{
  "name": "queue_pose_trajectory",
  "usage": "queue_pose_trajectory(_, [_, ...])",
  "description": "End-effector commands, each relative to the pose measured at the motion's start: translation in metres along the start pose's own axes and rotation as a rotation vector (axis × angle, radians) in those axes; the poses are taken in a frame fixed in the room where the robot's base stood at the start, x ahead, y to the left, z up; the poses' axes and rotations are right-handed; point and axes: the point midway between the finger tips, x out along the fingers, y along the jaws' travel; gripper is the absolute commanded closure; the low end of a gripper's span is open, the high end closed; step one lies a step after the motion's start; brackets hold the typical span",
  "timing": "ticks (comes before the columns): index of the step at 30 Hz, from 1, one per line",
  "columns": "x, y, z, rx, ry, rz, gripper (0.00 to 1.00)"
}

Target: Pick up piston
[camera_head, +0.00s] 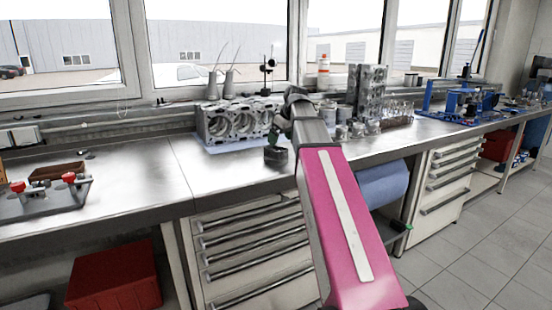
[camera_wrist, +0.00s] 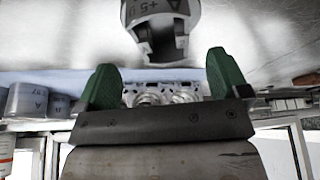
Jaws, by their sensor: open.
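A dark grey piston (camera_head: 276,156) stands near the bench's front edge, in front of the engine block, in the head view. In the wrist view the piston (camera_wrist: 160,22) shows large at the top, with markings on its crown, and is cut off by the frame edge. My gripper (camera_head: 280,137) is close by the piston, partly hidden by my arm in the head view. In the wrist view my gripper (camera_wrist: 163,78) has its two green fingers wide apart, with nothing between them. The piston lies beyond the fingertips, apart from them.
The engine block (camera_head: 236,121) sits on a blue mat behind the piston. More pistons (camera_wrist: 28,100) stand to the right of my arm in the head view. A second upright block (camera_head: 368,92) is behind them.

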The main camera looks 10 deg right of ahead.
Motion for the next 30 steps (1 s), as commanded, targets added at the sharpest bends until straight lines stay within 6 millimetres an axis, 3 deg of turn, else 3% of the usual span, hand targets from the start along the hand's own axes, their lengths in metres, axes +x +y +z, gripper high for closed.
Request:
queue_pose_trajectory(8, [0.017, -0.001, 0.0, 0.0, -0.002, 0.0, 0.06])
queue_pose_trajectory(18, [0.056, -0.004, -0.002, 0.0, -0.002, 0.0, 0.06])
queue_pose_trajectory(25, [0.058, -0.003, -0.002, 0.0, -0.001, 0.0, 0.06])
queue_pose_trajectory(26, [0.058, -0.003, -0.002, 0.0, -0.001, 0.0, 0.1])
queue_pose_trajectory(30, [0.058, -0.003, -0.002, 0.0, -0.001, 0.0, 0.55])
